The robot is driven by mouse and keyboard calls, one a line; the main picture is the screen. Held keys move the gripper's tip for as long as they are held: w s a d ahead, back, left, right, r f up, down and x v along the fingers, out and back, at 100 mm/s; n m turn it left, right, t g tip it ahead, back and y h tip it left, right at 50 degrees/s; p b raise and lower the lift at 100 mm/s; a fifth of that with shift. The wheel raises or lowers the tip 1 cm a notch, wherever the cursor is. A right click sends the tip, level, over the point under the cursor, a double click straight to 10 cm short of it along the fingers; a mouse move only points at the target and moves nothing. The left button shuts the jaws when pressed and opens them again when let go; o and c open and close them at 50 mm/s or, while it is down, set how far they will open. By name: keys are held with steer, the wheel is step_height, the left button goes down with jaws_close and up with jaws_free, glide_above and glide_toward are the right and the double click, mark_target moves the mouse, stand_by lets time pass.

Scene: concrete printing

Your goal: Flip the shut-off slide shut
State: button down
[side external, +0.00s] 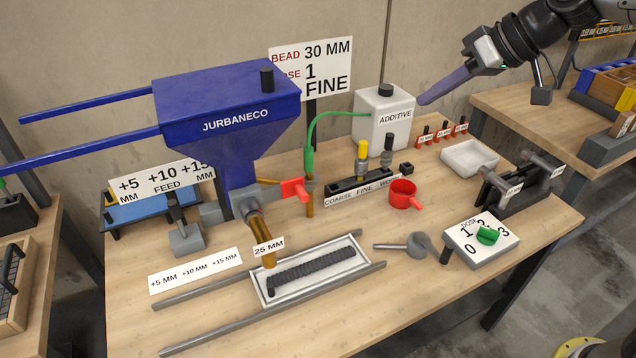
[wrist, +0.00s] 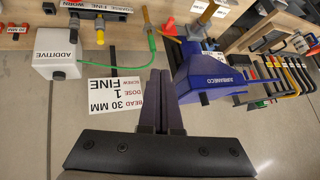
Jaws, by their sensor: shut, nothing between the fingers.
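The red shut-off slide handle (side external: 294,190) sticks out to the right of the outlet below the blue hopper (side external: 215,110), above the brass nozzle (side external: 260,235). A small red piece (wrist: 167,26), likely the same handle, shows in the wrist view beside the hopper (wrist: 205,80). My gripper (side external: 422,102) is at the upper right, above and right of the white additive bottle (side external: 383,130), well apart from the slide. In the wrist view its fingers (wrist: 161,72) lie together, shut and empty.
A sign (side external: 312,70) stands between hopper and bottle, and a green hose (side external: 335,115) arches from the bottle. A tray (side external: 345,262) with a dark ribbed bead lies between rails. A red cup (side external: 403,192) and a dose dial (side external: 482,240) stand to the right.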

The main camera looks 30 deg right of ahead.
steer(key=w+a+f+g, duration=0.2)
steer(key=w+a+f, duration=0.2)
steer(key=w+f, duration=0.8)
step_height(320, 180, down, 6)
steer(key=shift+w+a+r+m+g+y, duration=0.2)
steer(key=shift+w+m+g+y, duration=0.15)
steer(key=shift+m+g+y, duration=0.05)
steer(key=shift+f, duration=0.1)
glide_toward(296, 193)
steer(key=w+d+f, duration=0.1)
steer(key=d+f, duration=0.3)
steer(key=f, duration=0.1)
steer(key=a, duration=0.3)
steer(key=shift+a+f, duration=0.1)
steer(key=shift+a, duration=0.3)
